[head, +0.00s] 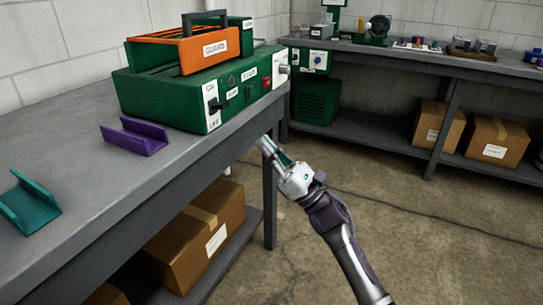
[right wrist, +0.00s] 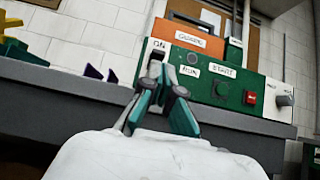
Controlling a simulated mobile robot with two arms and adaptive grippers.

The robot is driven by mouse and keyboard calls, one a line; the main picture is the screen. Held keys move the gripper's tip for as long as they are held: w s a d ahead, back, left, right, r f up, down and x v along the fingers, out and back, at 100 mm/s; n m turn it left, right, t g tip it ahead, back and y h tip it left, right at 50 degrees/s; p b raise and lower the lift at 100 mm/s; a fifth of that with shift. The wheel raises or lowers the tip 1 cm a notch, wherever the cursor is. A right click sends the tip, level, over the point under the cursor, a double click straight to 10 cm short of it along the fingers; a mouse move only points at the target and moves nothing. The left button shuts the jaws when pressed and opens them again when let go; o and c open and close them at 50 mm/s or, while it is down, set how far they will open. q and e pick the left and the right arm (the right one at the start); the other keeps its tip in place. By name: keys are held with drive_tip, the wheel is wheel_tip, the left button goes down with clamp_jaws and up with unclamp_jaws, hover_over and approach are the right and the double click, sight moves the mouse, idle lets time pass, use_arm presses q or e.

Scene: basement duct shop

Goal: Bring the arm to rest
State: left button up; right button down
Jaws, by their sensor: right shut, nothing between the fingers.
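My right arm reaches up from the lower right in the head view, and its gripper (head: 269,150) is beside the front edge of the grey workbench (head: 60,110), below the green machine. The right wrist view shows the same gripper (right wrist: 160,85) with its fingers together and nothing between them. The green machine (head: 160,97) stands on the bench with an orange guard (head: 185,52) that is down. Its front panel has an ON/OFF switch, several labels, a red button (head: 267,82) and a grey knob (head: 282,70). My left gripper is not in view.
A purple channel piece (head: 135,138) and a teal one (head: 28,203) lie on the bench. A second bench (head: 390,55) with small machines stands along the back wall.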

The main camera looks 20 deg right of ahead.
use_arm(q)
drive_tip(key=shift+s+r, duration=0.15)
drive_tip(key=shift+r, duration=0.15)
